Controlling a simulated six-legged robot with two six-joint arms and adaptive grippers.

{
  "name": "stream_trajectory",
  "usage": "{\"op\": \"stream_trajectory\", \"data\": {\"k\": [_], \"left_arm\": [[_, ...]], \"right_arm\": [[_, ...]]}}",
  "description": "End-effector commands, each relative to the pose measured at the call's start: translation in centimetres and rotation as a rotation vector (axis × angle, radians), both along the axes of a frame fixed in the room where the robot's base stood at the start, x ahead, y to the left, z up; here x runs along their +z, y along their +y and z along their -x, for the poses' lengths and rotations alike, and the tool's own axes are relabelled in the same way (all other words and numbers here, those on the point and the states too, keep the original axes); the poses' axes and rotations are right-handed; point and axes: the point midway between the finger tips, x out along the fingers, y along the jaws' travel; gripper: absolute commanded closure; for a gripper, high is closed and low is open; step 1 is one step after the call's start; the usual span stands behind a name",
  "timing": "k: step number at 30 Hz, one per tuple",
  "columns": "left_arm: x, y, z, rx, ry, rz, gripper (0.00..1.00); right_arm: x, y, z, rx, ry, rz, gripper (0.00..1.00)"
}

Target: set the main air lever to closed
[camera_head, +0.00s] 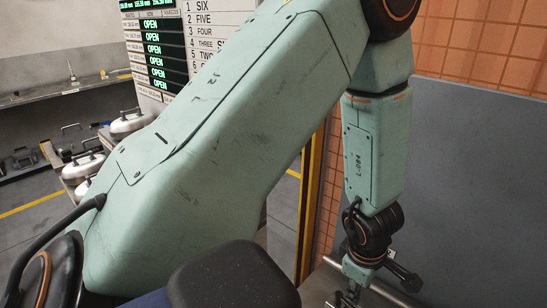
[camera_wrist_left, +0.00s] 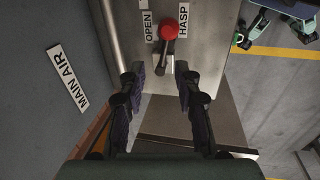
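The main air lever has a red knob (camera_wrist_left: 169,29) and a short dark shaft, in the upper middle of the left wrist view. It sits on a grey metal panel (camera_wrist_left: 205,50) between a label reading OPEN (camera_wrist_left: 148,25) and one reading HASP (camera_wrist_left: 184,20). A MAIN AIR sign (camera_wrist_left: 67,78) is to the left. My left gripper (camera_wrist_left: 160,72) is open, its dark fingers apart on either side of the shaft's lower end, with the knob past the tips. I cannot tell whether they touch it. In the head view the left gripper (camera_head: 347,296) is partly cut off at the bottom. My right gripper is not in view.
In the head view, a grey panel (camera_head: 470,160) stands at the right before an orange tiled wall (camera_head: 490,45). A board with several OPEN readouts (camera_head: 160,50) is behind my arm. Green-and-black equipment (camera_wrist_left: 255,22) stands on the floor beyond the panel in the wrist view.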

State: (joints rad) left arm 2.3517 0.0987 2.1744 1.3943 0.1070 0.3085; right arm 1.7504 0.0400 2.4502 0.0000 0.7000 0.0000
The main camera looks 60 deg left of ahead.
Motion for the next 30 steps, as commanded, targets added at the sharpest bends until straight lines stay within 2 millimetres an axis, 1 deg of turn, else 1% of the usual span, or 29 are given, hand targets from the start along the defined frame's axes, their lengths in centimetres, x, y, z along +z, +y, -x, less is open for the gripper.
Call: {"op": "stream_trajectory", "data": {"k": [1, 3, 11, 18, 24, 30], "left_arm": [[-1.0, 0.3, 1.0, -0.04, 0.028, -0.022, 0.67], [-1.9, 0.6, 2.0, -0.095, 0.052, -0.05, 0.67], [-4.5, 1.9, 5.4, -0.319, 0.137, -0.144, 0.67], [-6.9, 2.8, 8.6, -0.567, 0.211, -0.217, 0.67], [-8.7, 3.1, 11.2, -0.786, 0.257, -0.254, 0.67], [-10.4, 2.8, 13.7, -1.007, 0.283, -0.268, 0.67]], "right_arm": [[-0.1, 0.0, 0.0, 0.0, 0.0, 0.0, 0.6], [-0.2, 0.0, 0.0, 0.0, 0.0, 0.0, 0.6], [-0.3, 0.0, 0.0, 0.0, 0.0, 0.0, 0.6], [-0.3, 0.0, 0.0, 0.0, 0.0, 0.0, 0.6], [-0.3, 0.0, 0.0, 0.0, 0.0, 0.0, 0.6], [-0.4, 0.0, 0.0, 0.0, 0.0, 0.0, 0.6]]}}
